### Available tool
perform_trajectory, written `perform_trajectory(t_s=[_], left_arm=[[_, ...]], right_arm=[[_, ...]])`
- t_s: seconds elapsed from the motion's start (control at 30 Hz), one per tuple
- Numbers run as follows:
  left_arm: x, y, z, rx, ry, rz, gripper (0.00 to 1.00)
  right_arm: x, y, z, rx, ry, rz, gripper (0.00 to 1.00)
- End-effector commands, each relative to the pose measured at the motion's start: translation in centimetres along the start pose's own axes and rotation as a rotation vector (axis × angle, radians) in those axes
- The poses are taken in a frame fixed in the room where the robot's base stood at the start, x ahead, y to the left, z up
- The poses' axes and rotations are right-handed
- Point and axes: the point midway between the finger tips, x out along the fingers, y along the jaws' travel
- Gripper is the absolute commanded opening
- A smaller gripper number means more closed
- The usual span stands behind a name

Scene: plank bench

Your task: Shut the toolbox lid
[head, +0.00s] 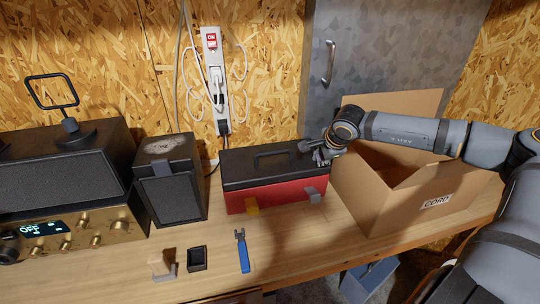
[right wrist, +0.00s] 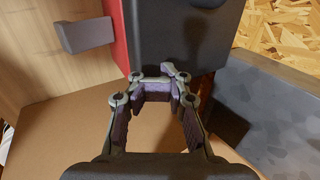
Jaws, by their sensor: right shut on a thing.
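The toolbox (head: 278,196) has a red body and a black lid (head: 245,170) with a black handle on top. It stands on the bench, and the lid lies down over the body; I cannot tell if a thin gap remains. My right gripper (head: 318,152) is at the lid's right end. In the right wrist view, its fingers (right wrist: 155,88) meet the dark end of the lid (right wrist: 180,40), shut on its edge; the exact contact is partly hidden. My left gripper is not in view.
An open cardboard box (head: 405,205) stands close right of the toolbox, below my right arm. A black speaker (head: 170,190) is at left, beside a brass-fronted radio (head: 75,230). A blue-handled tool (head: 243,255) and a small black tray (head: 197,259) lie in front.

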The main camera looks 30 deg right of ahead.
Motion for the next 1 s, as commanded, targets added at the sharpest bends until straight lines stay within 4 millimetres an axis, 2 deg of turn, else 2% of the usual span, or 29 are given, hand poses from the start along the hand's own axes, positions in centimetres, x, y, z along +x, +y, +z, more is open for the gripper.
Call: perform_trajectory(t_s=[0.03,0.4,1.0], left_arm=[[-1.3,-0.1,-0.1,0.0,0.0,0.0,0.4],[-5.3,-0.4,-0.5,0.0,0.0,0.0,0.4],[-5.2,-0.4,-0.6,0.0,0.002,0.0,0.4]], right_arm=[[-1.1,-0.7,0.0,0.0,0.0,-0.001,0.0],[-4.7,-3.0,-0.1,-0.001,0.001,-0.005,0.0],[-4.5,-2.9,-0.1,-0.001,0.001,-0.005,0.0]])
